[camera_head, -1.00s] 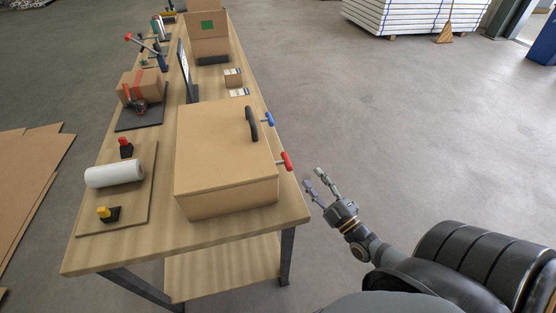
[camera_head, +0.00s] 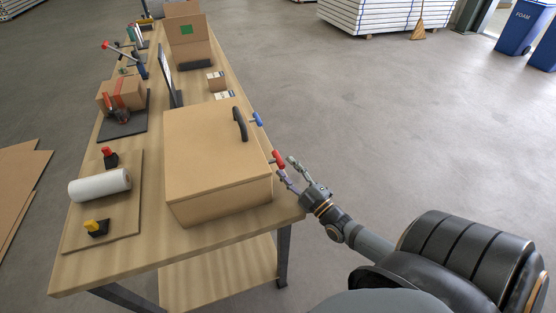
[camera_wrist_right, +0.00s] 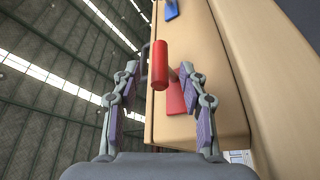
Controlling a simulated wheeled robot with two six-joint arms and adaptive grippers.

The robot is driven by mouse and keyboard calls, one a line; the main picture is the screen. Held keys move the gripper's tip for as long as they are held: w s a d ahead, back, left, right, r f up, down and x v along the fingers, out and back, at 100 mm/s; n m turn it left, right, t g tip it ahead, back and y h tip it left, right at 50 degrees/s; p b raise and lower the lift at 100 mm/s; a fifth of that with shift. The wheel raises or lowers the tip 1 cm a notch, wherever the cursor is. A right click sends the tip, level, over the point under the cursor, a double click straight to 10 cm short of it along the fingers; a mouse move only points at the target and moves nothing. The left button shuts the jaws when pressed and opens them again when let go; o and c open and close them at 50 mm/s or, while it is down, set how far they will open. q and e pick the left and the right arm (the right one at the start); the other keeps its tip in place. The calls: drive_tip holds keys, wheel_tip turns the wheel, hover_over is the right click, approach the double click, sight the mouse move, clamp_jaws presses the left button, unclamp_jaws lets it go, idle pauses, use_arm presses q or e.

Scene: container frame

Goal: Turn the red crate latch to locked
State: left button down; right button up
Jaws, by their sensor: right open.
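The crate (camera_head: 215,150) is a tan box with a black handle on its lid, standing on the wooden table. The red latch (camera_head: 278,158) sticks out from its right side near the front corner. The blue latch (camera_head: 257,119) is farther back on the same side. My right gripper (camera_head: 287,169) is open, its fingertips at the red latch. In the right wrist view, the red latch's handle (camera_wrist_right: 160,65) stands upright in the gap between the two open fingers (camera_wrist_right: 160,95), with its red base on the crate wall behind. I cannot tell whether the fingers touch it. My left gripper is not in view.
A board with a white roll (camera_head: 99,185) and red and yellow knobs lies left of the crate. Small boxes (camera_head: 217,82) and an open carton (camera_head: 188,42) stand behind it. The floor right of the table is clear.

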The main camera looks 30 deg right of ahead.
sight(278, 158)
drive_tip(key=b+x, duration=0.1)
drive_tip(key=x, duration=0.4)
drive_tip(key=shift+w, duration=0.15)
